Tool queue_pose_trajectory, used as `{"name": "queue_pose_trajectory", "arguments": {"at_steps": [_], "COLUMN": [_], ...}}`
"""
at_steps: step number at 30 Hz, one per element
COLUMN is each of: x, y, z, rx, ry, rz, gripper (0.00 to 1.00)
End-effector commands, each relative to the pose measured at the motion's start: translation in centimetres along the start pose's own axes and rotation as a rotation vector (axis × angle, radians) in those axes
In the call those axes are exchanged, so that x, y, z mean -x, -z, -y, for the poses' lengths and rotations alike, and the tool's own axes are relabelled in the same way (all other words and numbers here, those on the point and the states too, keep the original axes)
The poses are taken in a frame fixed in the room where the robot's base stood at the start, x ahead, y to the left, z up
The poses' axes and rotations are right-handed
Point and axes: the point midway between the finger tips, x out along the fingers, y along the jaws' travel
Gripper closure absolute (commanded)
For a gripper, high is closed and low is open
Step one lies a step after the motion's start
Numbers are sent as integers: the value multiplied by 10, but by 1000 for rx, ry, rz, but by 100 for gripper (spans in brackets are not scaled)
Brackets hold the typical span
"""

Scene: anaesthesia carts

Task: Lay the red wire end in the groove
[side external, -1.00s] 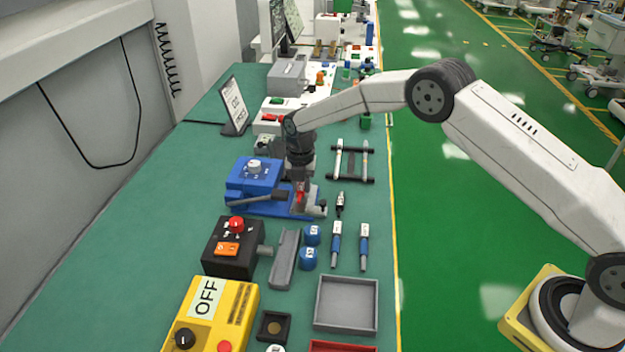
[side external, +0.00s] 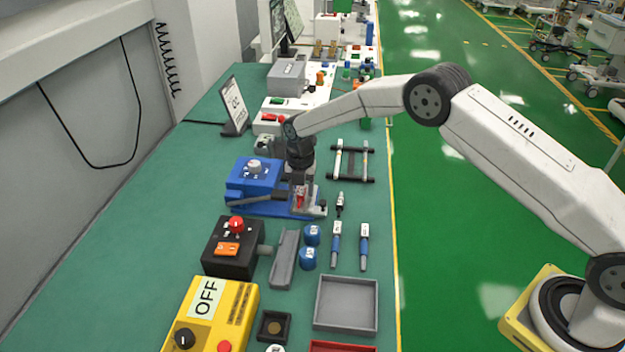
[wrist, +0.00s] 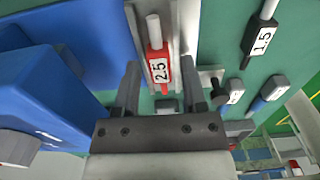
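The red wire end (wrist: 160,66), labelled 2.5 with a pale pin, is in the middle of the wrist view. It lies along a light grey channel (wrist: 183,30), apparently the groove; whether it rests on the floor of it I cannot tell. My gripper (wrist: 158,82) is open, one finger on each side of the wire end, with gaps showing. In the side view my gripper (side external: 301,184) points down over the grey end of the blue press (side external: 259,177), and the red wire end (side external: 300,200) shows small beneath it.
A black wire end (wrist: 262,37) labelled 1.5 lies to the right in the wrist view. The press's dark lever (side external: 258,198) lies close beside my gripper. Blue-handled pieces (side external: 336,243), a grey tray (side external: 346,304) and a black box with red button (side external: 234,246) stand nearer the camera.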

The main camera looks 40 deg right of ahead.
Motion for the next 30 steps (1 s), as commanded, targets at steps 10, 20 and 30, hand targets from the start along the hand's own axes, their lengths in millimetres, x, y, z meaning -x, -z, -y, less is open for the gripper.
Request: {"name": "queue_pose_trajectory", "arguments": {"at_steps": [10,20,30], "x": [0,21,63], "y": [0,0,0], "z": [0,0,0], "rx": [0,0,0], "ry": [0,-1,-1], "rz": [0,1,1], "gripper": [31,31,31]}}
